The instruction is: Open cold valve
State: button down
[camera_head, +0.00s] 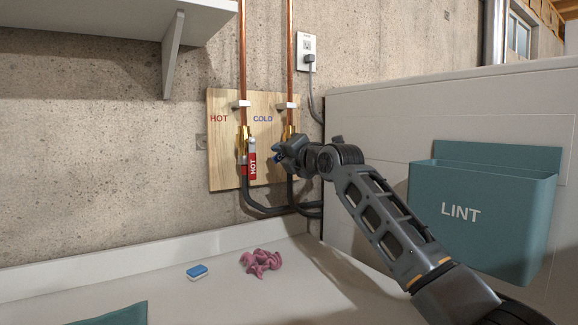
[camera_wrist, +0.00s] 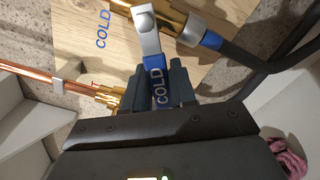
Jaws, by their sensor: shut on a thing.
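The cold valve (camera_wrist: 172,14) is a brass fitting on the right copper pipe, beside the blue COLD lettering on a wooden board (camera_head: 228,165). Its lever (camera_wrist: 152,42) is bare metal near the pivot, with a blue sleeve marked COLD. The lever stands roughly crosswise to the brass body. My gripper (camera_head: 279,153) is at the cold valve in the head view and hides most of it. In the wrist view my gripper (camera_wrist: 160,86) is shut on the blue sleeve, one finger on each side.
The hot valve's red lever (camera_head: 252,163) hangs close to the left, along its pipe. Black hoses (camera_head: 268,209) run below. A white panel with a teal LINT bin (camera_head: 480,210) stands right. A blue-white block (camera_head: 197,272) and pink cloth (camera_head: 261,261) lie on the white top.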

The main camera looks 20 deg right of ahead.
jog(key=shift+w+d+f+n+b, duration=0.1)
jog(key=shift+d+f+n+b, duration=0.3)
jog(key=shift+n+b, duration=0.4)
jog(key=shift+w+d+f+n+b, duration=0.1)
jog(key=shift+d+f+n+b, duration=0.3)
jog(key=shift+n, duration=0.6)
jog(key=shift+a+f, duration=0.1)
jog(key=c, duration=1)
grip_release()
